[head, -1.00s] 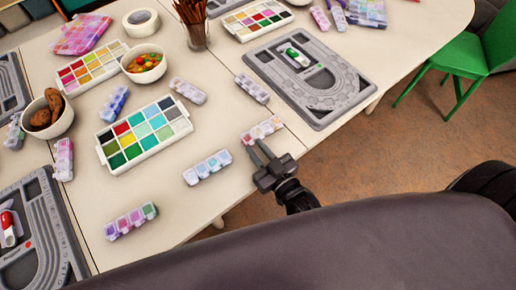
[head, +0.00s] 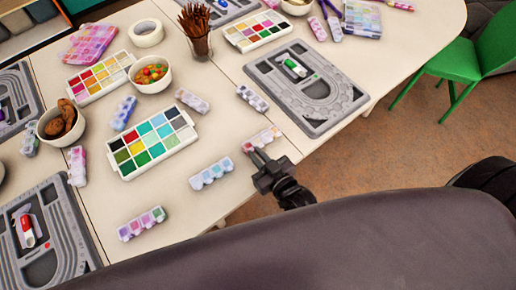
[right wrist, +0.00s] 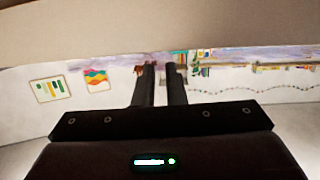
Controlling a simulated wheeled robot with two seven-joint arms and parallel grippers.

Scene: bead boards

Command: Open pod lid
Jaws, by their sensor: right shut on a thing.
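A translucent bead pod (head: 262,138) with several small lidded compartments, orange and pink inside, lies at the table's near edge in the head view. My right gripper (head: 257,153) reaches it from below right. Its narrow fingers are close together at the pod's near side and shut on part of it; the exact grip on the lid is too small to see. The lid looks down. In the right wrist view the two dark fingers of my right gripper (right wrist: 161,68) point away, and the pod between them cannot be made out. My left gripper is not in view.
Other pods lie nearby, a blue one (head: 211,171) and a pink-green one (head: 142,223). A grey bead board (head: 334,112) is to the right and a white bead tray (head: 153,165) to the left. A bowl of beads (head: 150,86) stands behind. Floor shows beyond the near edge.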

